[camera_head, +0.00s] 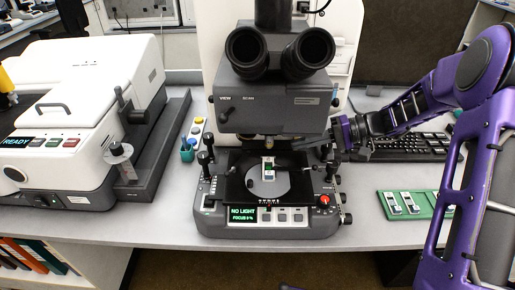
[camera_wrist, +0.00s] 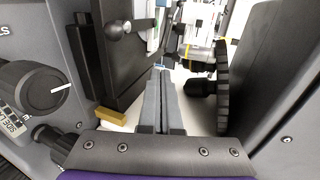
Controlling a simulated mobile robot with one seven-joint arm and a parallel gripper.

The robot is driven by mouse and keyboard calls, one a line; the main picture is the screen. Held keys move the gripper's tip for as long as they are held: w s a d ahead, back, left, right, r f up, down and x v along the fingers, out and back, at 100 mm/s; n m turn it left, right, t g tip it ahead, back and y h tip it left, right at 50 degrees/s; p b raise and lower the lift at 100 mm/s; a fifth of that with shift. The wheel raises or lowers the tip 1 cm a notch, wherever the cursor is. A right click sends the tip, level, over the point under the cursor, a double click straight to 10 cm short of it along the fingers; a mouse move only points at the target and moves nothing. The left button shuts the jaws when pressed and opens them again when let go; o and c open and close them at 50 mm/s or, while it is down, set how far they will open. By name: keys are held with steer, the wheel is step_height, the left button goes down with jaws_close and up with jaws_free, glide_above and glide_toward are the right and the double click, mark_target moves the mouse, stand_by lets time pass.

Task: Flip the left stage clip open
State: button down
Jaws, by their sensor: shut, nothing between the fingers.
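The microscope stage (camera_head: 238,192) is a black plate with a round pale disc in its middle. A white and green slide (camera_head: 268,167) lies on the disc. The left stage clip (camera_head: 250,183) looks like a small dark piece by the disc's left edge, too small to tell its pose. The right clip (camera_head: 304,170) is a thin dark rod on the right. My gripper (camera_head: 296,146) reaches in from the right, above the stage's back right part and under the microscope head, apart from the left clip. In the wrist view my gripper (camera_wrist: 160,76) has its grey fingers together and empty.
The eyepieces and dark microscope head (camera_head: 272,105) overhang the stage. Black ball-ended knobs (camera_head: 206,157) stand at the left. A green slide tray (camera_head: 415,204) and keyboard (camera_head: 400,147) lie to the right. In the wrist view a ribbed black wheel (camera_wrist: 222,85) is close beside the fingers.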

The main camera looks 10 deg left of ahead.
mark_target(248, 151)
steer(key=shift+s+a+r, duration=0.1)
steer(key=shift+a, duration=0.15)
steer(key=shift+a+y, duration=0.3)
steer(key=shift+a, duration=0.05)
steer(key=x, duration=0.9)
steer(key=shift+s, duration=0.1)
steer(key=shift+w+a+n+g+b, duration=0.25)
steer(key=shift+n+g+b, duration=0.1)
steer(key=shift+g, duration=0.15)
